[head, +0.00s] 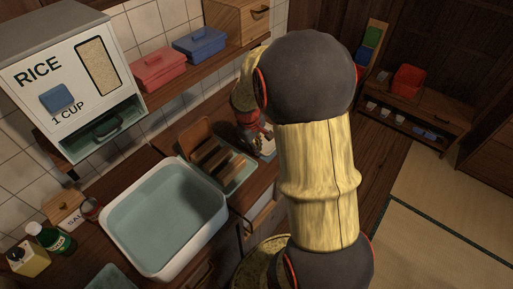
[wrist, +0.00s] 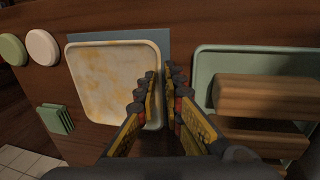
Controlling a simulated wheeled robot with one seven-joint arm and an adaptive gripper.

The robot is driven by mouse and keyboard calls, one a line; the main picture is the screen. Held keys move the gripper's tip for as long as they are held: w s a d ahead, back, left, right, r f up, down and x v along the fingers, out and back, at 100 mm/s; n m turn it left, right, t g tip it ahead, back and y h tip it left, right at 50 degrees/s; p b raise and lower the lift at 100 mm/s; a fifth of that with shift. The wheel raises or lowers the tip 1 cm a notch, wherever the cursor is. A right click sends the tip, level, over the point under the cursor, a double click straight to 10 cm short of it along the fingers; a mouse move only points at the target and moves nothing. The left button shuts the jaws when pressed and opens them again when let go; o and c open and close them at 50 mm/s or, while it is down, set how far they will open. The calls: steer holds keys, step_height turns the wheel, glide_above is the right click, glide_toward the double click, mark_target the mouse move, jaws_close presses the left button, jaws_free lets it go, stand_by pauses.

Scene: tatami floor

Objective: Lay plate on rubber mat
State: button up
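A square cream plate (wrist: 112,84) with golden blotches and a raised rim shows in the wrist view, left of centre. It overlaps a blue-grey rubber mat (wrist: 118,36), which shows beyond its far edge and at its upper right. I cannot tell whether the plate touches the mat. My gripper (wrist: 164,72) is at the plate's right rim, with one finger over the plate side and the other beyond the edge. A narrow gap shows between the fingers; whether they pinch the rim is unclear. In the head view my arm hides most of the plate and mat.
A green tray (wrist: 201,80) with wooden slats (wrist: 262,91) stands close on the right. Two round discs (wrist: 42,46) and a green stack (wrist: 56,119) lie left. In the head view, a white basin (head: 165,217) and rice dispenser (head: 70,80) stand left.

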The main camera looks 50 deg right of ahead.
steer(key=shift+o, duration=1.4)
steer(key=shift+r, duration=0.1)
steer(key=p+v, duration=0.5)
steer(key=v, duration=0.7)
steer(key=s+a+r+t, duration=0.1)
steer(key=a+r+t, duration=0.1)
steer(key=a+r, duration=0.8)
steer(key=s+a+r+t+y, duration=0.1)
steer(key=s+a+r, duration=0.1)
steer(key=s+a, duration=0.3)
steer(key=s+a+r+m+t+y, duration=0.1)
steer(key=s+a, duration=0.4)
steer(key=a, duration=0.5)
step_height(320, 180, up, 3)
steer(key=shift+f+t, duration=0.15)
steer(key=shift+t, duration=0.55)
steer(key=shift+d, duration=0.15)
